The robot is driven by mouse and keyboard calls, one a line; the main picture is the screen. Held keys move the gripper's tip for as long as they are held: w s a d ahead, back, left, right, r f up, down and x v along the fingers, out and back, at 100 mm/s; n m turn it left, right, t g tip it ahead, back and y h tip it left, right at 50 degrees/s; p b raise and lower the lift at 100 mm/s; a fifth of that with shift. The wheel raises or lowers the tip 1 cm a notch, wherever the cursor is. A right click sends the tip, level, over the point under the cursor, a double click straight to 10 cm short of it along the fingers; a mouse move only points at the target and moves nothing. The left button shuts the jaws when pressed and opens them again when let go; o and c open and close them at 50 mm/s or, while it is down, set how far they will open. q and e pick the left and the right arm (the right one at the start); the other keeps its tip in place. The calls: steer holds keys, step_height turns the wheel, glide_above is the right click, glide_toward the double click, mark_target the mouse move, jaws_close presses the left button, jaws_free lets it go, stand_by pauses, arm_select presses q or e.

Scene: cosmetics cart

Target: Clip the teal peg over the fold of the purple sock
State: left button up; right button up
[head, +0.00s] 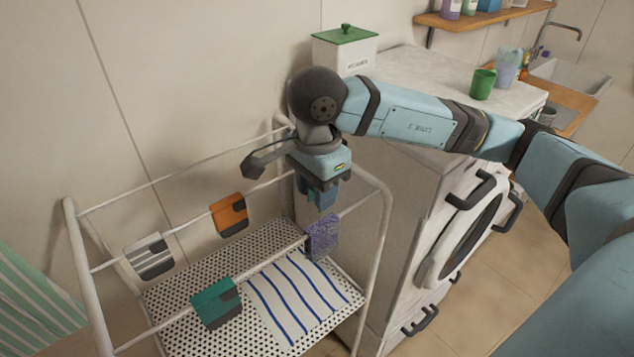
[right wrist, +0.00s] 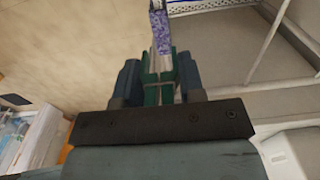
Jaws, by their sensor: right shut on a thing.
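The purple sock (head: 322,237) hangs folded over the front rail of the white drying rack, near its right end. It also shows in the right wrist view (right wrist: 162,36), just beyond the peg. My right gripper (head: 318,205) points down above the sock, close to its fold. In the right wrist view its blue fingers are shut on the teal peg (right wrist: 151,94), whose tip points toward the sock. I cannot tell whether the peg touches the sock. In the head view the gripper mostly hides the peg. My left gripper is not in view.
A teal sock (head: 215,303) hangs on the front rail; orange (head: 229,215) and white striped (head: 148,256) socks hang on the rail behind. A blue-striped cloth (head: 300,298) lies on the perforated shelf. A washing machine (head: 470,235) stands close on the right.

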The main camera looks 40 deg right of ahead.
steer(key=b, duration=0.1)
glide_above(317, 227)
steer(key=shift+f, duration=2.1)
step_height(317, 227, down, 3)
steer(key=b, duration=0.3)
steer(key=shift+f+b, duration=0.65)
steer(key=shift+b, duration=0.4)
steer(key=o, duration=1)
step_height(317, 227, up, 14)
steer(key=shift+f+b, duration=0.1)
steer(key=shift+b, duration=0.3)
